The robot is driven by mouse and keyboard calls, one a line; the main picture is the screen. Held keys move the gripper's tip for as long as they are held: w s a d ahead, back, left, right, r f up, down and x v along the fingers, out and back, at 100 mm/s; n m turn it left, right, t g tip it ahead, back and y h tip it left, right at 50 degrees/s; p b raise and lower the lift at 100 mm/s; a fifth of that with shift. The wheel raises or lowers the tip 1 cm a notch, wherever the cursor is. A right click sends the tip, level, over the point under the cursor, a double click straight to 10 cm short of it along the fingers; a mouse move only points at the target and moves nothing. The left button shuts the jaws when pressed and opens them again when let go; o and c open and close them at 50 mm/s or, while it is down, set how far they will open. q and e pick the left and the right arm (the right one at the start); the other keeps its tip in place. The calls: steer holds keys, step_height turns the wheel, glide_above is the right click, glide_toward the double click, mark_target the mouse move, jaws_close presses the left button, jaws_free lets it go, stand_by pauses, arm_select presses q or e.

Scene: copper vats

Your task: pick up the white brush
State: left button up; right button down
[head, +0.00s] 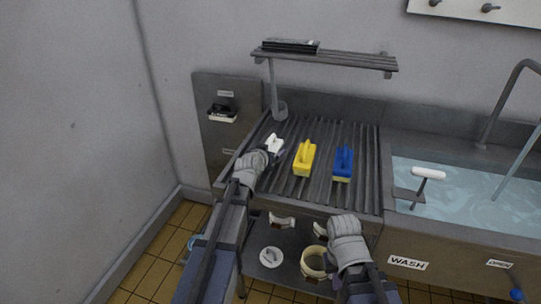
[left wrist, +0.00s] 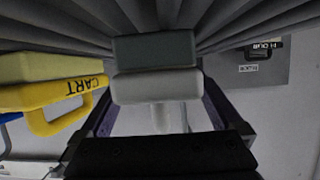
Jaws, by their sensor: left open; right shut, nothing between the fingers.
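The white brush (head: 274,142) lies at the left end of the row on the ribbed metal drainboard (head: 318,185). My left gripper (head: 267,153) is open right at its near side and hides part of it. In the left wrist view, the white brush (left wrist: 157,86) with its grey bristle block is centred, and its white handle points toward my gripper. The open fingers stand to either side of it; I cannot tell whether they touch it. My right gripper (head: 347,222) is shut and empty, in front of the drainboard's near edge.
A blue brush (head: 343,164) lies further right, then a water-filled sink (head: 470,190). A wall shelf (head: 330,59) hangs above. Several items sit on a lower shelf.

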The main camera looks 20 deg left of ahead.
arm_select(q)
steer(key=shift+w+f, duration=0.3)
steer(key=shift+w, duration=0.25)
steer(key=shift+s+r, duration=0.1)
steer(key=shift+c, duration=0.4)
jaws_close()
steer(key=shift+r, duration=0.1)
step_height(320, 180, up, 10)
steer(key=p, duration=1)
